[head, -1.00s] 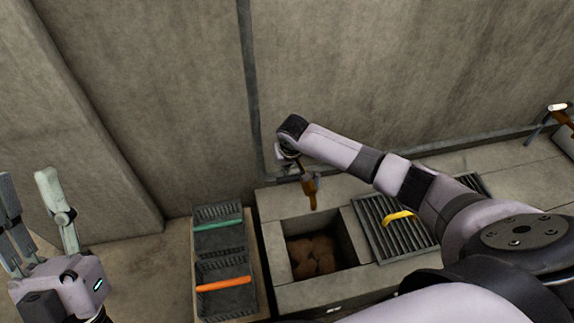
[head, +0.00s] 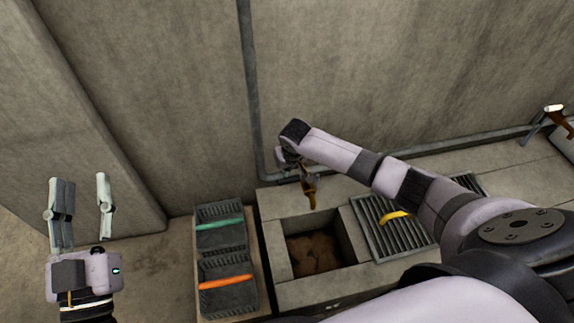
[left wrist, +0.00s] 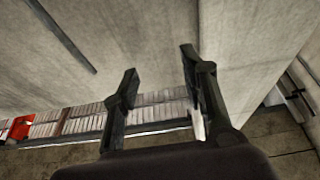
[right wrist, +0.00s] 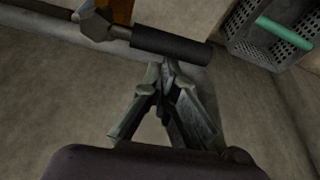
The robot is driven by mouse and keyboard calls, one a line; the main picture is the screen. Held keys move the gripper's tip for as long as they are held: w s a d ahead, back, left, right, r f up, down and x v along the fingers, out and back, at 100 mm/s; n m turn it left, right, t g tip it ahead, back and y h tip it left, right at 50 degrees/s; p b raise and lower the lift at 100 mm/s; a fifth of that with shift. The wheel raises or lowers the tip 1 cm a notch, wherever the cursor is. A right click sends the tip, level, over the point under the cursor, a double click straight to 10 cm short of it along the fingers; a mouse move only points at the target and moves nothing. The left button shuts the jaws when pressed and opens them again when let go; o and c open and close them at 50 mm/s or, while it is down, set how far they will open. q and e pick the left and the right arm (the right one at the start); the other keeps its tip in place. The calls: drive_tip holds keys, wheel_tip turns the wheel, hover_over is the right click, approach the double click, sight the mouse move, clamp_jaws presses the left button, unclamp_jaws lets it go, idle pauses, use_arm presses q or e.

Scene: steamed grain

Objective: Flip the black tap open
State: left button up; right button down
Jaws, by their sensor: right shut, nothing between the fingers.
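The black tap handle (right wrist: 172,45) lies across the upper middle of the right wrist view, joined on its left to a grey fitting and a brass-coloured body (right wrist: 118,10). My right gripper (right wrist: 166,66) is shut with nothing in it. Its fingertips are at the lower edge of the handle in that view; I cannot tell whether they touch. In the head view the brass spout (head: 309,193) points down over the basin, and my right arm hides most of the handle and gripper. My left gripper (head: 79,183) is open and empty, away at the left.
The concrete basin (head: 273,250) holds brown contents (head: 313,252). Right of it is a grate (head: 375,230) with a yellow handle (head: 396,214). Left are dark crates with a green bar (head: 219,223) and an orange bar (head: 226,281). Another tap (head: 556,110) is far right. A wall stands behind.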

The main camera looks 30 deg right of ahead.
sight(287, 179)
use_arm(q)
wheel_tip(287, 179, down, 15)
drive_tip(key=s+a+g+y+p, duration=0.2)
drive_tip(key=a+g+y+p, duration=0.15)
drive_tip(key=g, duration=0.55)
use_arm(e)
drive_tip(key=s+n+p, duration=0.1)
drive_tip(key=s+a+n+y, duration=0.1)
drive_tip(key=n, duration=0.1)
drive_tip(key=shift+p, duration=0.4)
drive_tip(key=shift+s+n+y+p, duration=0.3)
drive_tip(key=shift+s+n+p, duration=0.25)
drive_tip(key=shift+n+p, duration=0.3)
use_arm(q)
drive_tip(key=s+a+f+g+y, duration=0.1)
drive_tip(key=s+a+f+g, duration=0.1)
drive_tip(key=s, duration=0.5)
drive_tip(key=s+a+f+g+y, duration=0.1)
drive_tip(key=s+a+f+g, duration=0.1)
drive_tip(key=s+f+g, duration=0.3)
drive_tip(key=shift+s+f+n+g, duration=0.25)
drive_tip(key=shift+s+n+g, duration=0.15)
drive_tip(key=shift+s+g, duration=0.6)
use_arm(e)
drive_tip(key=s+d+n+g+y, duration=0.2)
drive_tip(key=s+n, duration=0.4)
drive_tip(key=n, duration=0.5)
drive_tip(key=shift+s+d, duration=0.2)
drive_tip(key=shift+d, duration=0.1)
drive_tip(key=shift+f, duration=0.1)
